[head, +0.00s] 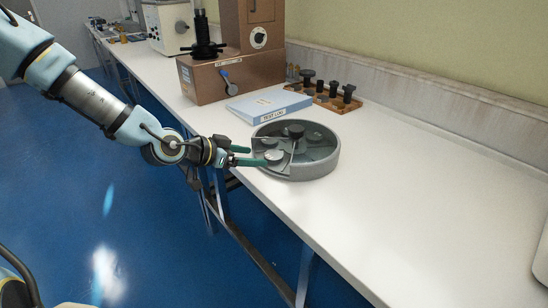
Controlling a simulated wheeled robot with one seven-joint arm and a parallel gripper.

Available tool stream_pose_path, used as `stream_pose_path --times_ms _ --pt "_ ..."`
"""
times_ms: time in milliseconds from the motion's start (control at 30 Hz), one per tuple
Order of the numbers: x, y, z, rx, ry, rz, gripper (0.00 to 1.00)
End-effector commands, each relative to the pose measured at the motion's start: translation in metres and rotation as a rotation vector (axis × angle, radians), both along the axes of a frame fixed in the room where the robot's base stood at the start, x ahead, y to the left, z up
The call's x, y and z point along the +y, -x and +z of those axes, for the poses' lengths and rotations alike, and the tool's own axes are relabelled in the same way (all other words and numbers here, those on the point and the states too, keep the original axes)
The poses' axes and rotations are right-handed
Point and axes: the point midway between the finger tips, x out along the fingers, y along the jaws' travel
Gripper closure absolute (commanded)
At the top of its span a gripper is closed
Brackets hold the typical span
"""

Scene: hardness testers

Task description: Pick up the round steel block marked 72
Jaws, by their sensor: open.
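A round grey tray (334,160) with divided compartments stands near the front edge of the white bench. A round steel block (274,156) sits in its front left compartment. Another pale disc (270,142) seems to lie behind it. I cannot read any marking, so I cannot tell which block is marked 72. My gripper (259,156) has green fingers and reaches in from the left over the tray's rim. It is open, with its fingertips close to the front left block. I cannot tell if they touch it.
A blue binder (270,105) lies behind the tray. A brown hardness tester (225,75) stands behind that. A wooden rack (335,102) with several black-topped pieces is near the wall. The white bench (430,190) is clear to the right.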

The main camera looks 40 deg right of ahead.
Motion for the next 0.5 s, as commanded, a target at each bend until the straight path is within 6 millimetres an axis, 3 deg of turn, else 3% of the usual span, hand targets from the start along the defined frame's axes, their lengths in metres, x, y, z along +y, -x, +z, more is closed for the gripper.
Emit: stream_pose_path --times_ms 233,500 --pt "-0.018 0.002 -0.006 0.002 -0.002 -0.001 0.22" --pt "-0.054 0.003 -0.017 0.003 -0.003 -0.001 0.22"
